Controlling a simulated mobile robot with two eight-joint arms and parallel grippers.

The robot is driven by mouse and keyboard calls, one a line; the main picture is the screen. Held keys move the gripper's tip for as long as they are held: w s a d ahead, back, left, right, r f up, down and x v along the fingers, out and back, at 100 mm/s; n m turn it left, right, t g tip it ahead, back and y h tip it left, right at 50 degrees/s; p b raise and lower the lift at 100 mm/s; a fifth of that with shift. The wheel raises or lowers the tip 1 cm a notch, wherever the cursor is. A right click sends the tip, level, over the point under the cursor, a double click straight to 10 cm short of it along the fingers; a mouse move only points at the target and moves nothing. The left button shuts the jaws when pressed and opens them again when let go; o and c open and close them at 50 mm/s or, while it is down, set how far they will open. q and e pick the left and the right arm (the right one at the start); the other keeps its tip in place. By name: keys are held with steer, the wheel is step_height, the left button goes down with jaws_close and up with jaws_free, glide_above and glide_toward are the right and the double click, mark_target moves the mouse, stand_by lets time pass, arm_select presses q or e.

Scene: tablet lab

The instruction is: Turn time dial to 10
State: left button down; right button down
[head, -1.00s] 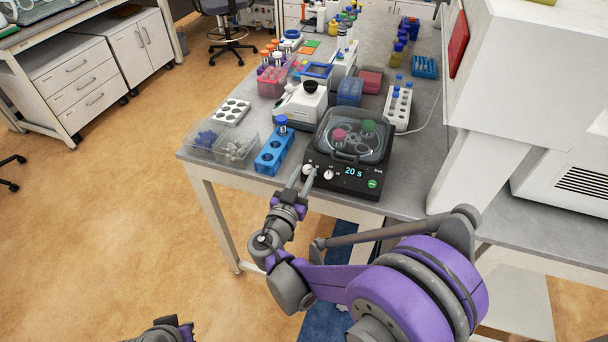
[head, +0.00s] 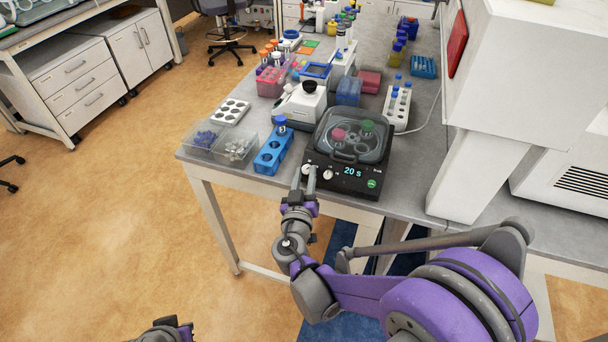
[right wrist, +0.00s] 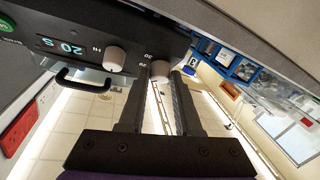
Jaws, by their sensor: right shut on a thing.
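The black shaker device (head: 340,183) stands at the bench's front edge, and its display (head: 354,171) reads 20 s. Two pale round dials are on its front, left of the display. My right gripper (head: 305,174) reaches up to the left dial (right wrist: 160,70) and is shut on it, one finger on each side. The other dial (head: 328,174) is free, between the gripped dial and the display; it also shows in the right wrist view (right wrist: 114,58). The gripped dial's pointer and most of its scale cannot be read.
A clear lid (head: 355,135) covers bottles on top of the device. A blue tube rack (head: 272,152) stands close on its left, and clear boxes (head: 238,148) lie further left. A white tube rack (head: 398,106) stands behind on the right. The floor before the bench is free.

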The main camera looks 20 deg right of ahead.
steer(key=n, duration=0.1)
steer(key=n+y, duration=0.2)
steer(key=shift+d+r+n+p, duration=0.15)
steer(key=shift+d+n+p, duration=0.15)
steer(key=shift+n, duration=0.1)
steer(key=shift+n+y, duration=0.9)
steer(key=shift+n, duration=0.2)
steer(key=shift+s+n+y+b, duration=0.1)
steer(key=shift+n+y+b, duration=0.4)
steer(key=shift+n, duration=0.4)
steer(key=shift+d+n+g+y+b, duration=0.1)
steer(key=shift+n+g+y+b, duration=0.4)
steer(key=shift+n+b, duration=0.3)
steer(key=c, duration=0.6)
jaws_free()
steer(key=shift+r, duration=0.1)
